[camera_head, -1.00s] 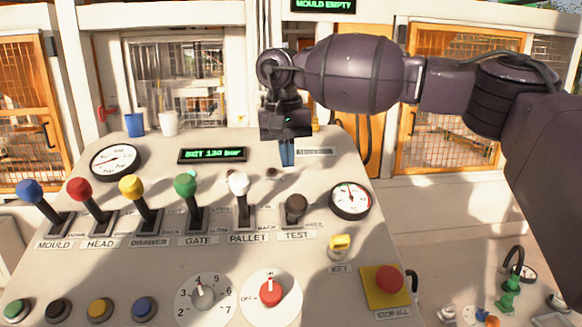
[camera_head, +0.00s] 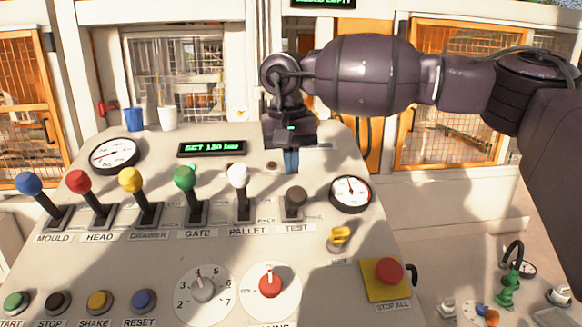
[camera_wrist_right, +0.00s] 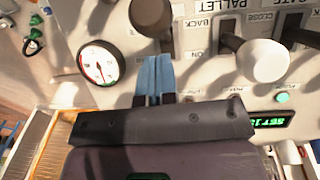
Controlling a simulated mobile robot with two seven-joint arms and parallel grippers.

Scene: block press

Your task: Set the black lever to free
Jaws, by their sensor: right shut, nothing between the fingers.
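The black lever (camera_head: 295,198) is a short lever with a dark round knob above the TEST label on the sloping panel. In the right wrist view its knob (camera_wrist_right: 152,15) shows at the top, just beyond my fingertips. The words beside its slot are too small or hidden to tell its setting. My right gripper (camera_head: 291,162) has blue fingers, shut and empty, pointing down at the panel just behind the lever. The fingers also show in the right wrist view (camera_wrist_right: 155,78), close to the knob; I cannot tell whether they touch it. My left gripper is not in view.
The white-knobbed PALLET lever (camera_head: 238,182) stands just left of the black one, with several coloured levers further left. A gauge (camera_head: 350,194) sits close on the right.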

